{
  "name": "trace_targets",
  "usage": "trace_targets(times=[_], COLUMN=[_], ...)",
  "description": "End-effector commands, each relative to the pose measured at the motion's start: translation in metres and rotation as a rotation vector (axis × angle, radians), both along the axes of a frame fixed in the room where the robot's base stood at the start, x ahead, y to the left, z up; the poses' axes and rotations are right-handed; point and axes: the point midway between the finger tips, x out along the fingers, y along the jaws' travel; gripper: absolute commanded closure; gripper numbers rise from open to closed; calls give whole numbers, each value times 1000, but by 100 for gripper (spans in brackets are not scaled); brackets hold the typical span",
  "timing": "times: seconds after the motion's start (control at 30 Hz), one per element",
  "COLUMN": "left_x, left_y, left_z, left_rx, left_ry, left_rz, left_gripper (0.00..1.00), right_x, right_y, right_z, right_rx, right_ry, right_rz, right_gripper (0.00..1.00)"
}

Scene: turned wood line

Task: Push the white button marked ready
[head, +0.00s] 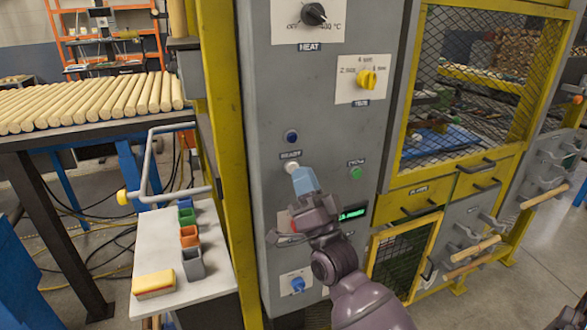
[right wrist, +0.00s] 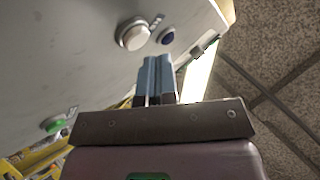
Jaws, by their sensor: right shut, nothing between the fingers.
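The white button (head: 292,167) sits on the grey control panel (head: 330,130), just under a small label that appears to read READY. It also shows in the right wrist view (right wrist: 134,36) as a white round cap in a metal collar. My right gripper (head: 303,177) has pale blue fingers, shut and empty, with the tips close to the button at its lower right. In the right wrist view the fingertips (right wrist: 156,62) are below and right of the button, and a small gap shows in the picture. I cannot tell the depth between them. My left gripper is not in view.
A dark blue button (head: 291,137) is above the white one, and a green button (head: 356,173) is to the right. A black heat knob (head: 313,14) and a yellow knob (head: 366,79) are higher up. A side table (head: 200,225) with small coloured bins stands left.

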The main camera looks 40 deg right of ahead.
Motion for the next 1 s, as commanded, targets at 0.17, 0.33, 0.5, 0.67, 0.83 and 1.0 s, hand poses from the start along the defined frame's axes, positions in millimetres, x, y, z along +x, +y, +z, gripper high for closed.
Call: trace_targets(times=[0.17,0.33,0.5,0.67,0.83,1.0], left_x=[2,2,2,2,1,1], left_y=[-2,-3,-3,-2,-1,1], left_z=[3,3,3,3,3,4], left_rx=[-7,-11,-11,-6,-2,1], left_ry=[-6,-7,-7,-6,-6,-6], left_rz=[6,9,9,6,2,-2], left_gripper=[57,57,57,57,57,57], right_x=[5,6,6,7,9,10], right_y=[-1,-2,-2,-2,-2,-3], right_z=[1,0,0,0,0,0], right_rx=[0,0,0,0,0,0], right_ry=[-1,-1,0,0,0,0], right_rz=[0,0,0,0,0,0], right_gripper=[100,100,100,100,100,100])
